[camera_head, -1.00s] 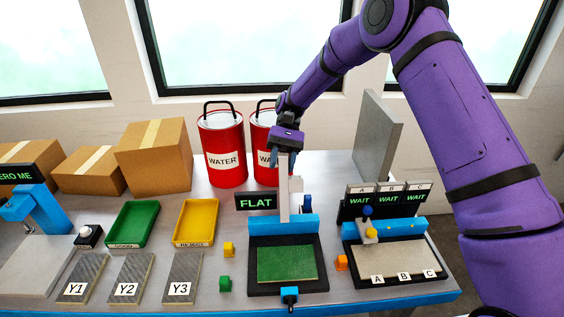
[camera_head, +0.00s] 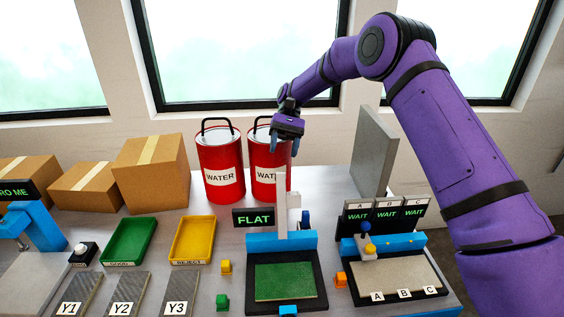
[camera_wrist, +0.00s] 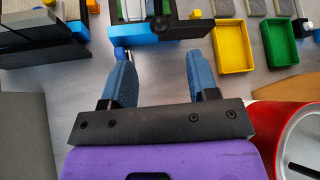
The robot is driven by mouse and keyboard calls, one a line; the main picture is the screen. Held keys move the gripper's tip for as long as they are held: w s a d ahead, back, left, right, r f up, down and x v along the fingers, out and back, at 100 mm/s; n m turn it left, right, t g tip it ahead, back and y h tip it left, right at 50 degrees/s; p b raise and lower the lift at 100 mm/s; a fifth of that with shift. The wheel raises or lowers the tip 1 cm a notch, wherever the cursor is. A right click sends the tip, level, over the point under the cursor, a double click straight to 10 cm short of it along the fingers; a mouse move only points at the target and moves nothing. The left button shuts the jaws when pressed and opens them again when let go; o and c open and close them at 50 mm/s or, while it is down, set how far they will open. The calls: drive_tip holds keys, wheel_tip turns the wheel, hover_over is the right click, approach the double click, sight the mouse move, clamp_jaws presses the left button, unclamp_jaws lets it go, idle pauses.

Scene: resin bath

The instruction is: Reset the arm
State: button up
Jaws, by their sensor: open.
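My gripper (camera_head: 288,140) is at the end of the purple arm, raised in front of the right water can. In the wrist view, my gripper (camera_wrist: 164,80) shows two blue fingers spread apart with nothing between them. It points down over the bench behind the station with the "FLAT" sign (camera_head: 254,217). The arm comes in from the right, bends at a high elbow and reaches left to the gripper.
Two red water cans (camera_head: 220,165) stand behind the station, one close to the gripper. A grey upright panel (camera_head: 374,150) stands to the right. Green (camera_head: 130,241) and yellow (camera_head: 193,241) trays, cardboard boxes (camera_head: 152,172) and the "WAIT" station (camera_head: 400,272) occupy the bench.

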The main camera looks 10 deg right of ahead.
drive_tip(key=shift+w+d+r, duration=0.15)
drive_tip(key=shift+w+r, duration=0.2)
drive_tip(key=shift+w, duration=0.2)
drive_tip(key=s+d+r+t+h, duration=0.1)
drive_tip(key=s+d+r+t, duration=0.4)
drive_tip(key=s+r, duration=0.4)
drive_tip(key=s+d+r+t, duration=0.3)
drive_tip(key=s+d+r, duration=0.35)
drive_tip(key=r, duration=0.55)
drive_tip(key=s+d+t+h, duration=0.1)
drive_tip(key=s+d+t, duration=0.3)
drive_tip(key=s, duration=0.8)
drive_tip(key=s+d+t+h, duration=0.1)
drive_tip(key=s+d+t, duration=0.3)
drive_tip(key=s, duration=0.8)
drive_tip(key=shift+s+d+f+m, duration=0.15)
drive_tip(key=shift+s+d+m, duration=0.25)
drive_tip(key=shift+d, duration=0.75)
